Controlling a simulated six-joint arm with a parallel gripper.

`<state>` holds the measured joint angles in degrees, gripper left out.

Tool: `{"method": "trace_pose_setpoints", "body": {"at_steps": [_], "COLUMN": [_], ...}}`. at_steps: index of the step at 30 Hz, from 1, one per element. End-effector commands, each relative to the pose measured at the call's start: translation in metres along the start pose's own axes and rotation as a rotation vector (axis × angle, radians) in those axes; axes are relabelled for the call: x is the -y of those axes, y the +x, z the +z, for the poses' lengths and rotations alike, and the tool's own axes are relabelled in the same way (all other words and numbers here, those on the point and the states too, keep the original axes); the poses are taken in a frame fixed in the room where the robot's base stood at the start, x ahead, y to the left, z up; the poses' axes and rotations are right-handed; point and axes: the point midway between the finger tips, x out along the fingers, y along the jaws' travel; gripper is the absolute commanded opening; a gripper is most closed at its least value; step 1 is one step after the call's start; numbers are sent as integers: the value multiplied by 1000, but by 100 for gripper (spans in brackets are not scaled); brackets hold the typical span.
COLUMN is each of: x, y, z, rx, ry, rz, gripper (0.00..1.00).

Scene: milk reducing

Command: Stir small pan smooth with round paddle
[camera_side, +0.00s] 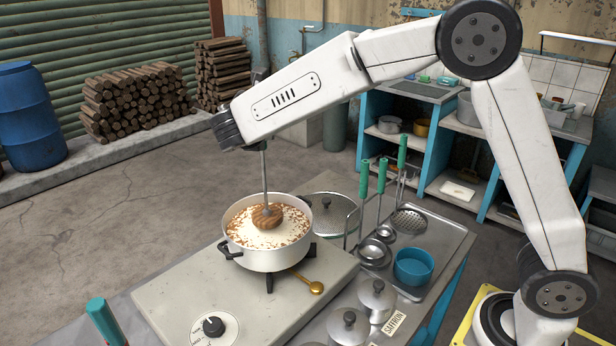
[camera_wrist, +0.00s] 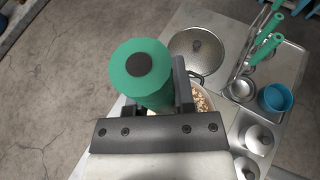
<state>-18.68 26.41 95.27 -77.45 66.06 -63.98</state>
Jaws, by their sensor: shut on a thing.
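The small white pan (camera_side: 268,258) with dark side handles sits on a burner on the pale hob. It holds creamy milk (camera_side: 285,232) with brown patches across its surface. The round paddle (camera_side: 267,216) is brown and ridged, on a thin metal rod (camera_side: 265,178); it stands upright in the milk near the middle, its lower part hidden. My gripper (camera_wrist: 178,95) is shut on the paddle's green handle (camera_wrist: 138,78) above the pan. In the side view my arm hides the handle. In the wrist view, the handle and gripper hide most of the pan.
Green-handled tools (camera_side: 381,175), a blue bowl (camera_side: 414,266) and lidded pots (camera_side: 377,293) stand to the right. A control knob (camera_side: 213,326) is at the hob's front.

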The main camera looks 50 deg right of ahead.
Motion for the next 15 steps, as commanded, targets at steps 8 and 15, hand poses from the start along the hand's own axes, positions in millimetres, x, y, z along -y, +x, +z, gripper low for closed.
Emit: {"method": "trace_pose_setpoints", "body": {"at_steps": [8,15], "x": [0,0], "y": [8,13], "z": [-18,-31], "rx": [0,1], "ry": [-1,0], "rz": [-1,0], "gripper": [0,0]}}
